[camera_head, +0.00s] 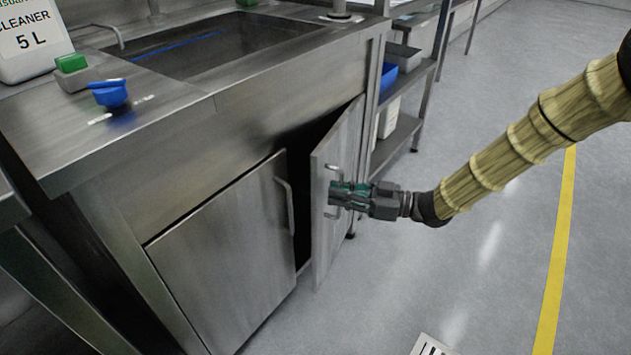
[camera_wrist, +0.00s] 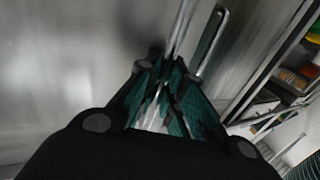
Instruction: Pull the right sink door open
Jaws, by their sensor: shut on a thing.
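The right sink door (camera_head: 340,160) is a steel panel under the sink counter and stands partly open, with a dark gap to its left. Its bar handle (camera_head: 331,168) is on the door's left side. My gripper (camera_head: 340,194) is shut on the handle, which also shows in the wrist view (camera_wrist: 181,28) running down between the fingers (camera_wrist: 165,95). The fingers hide the middle of the handle. The left sink door (camera_head: 225,255) is closed, with its own bar handle (camera_head: 288,205).
A shelf rack (camera_head: 398,145) stands just right of the door. The floor (camera_head: 480,250) in front is clear.

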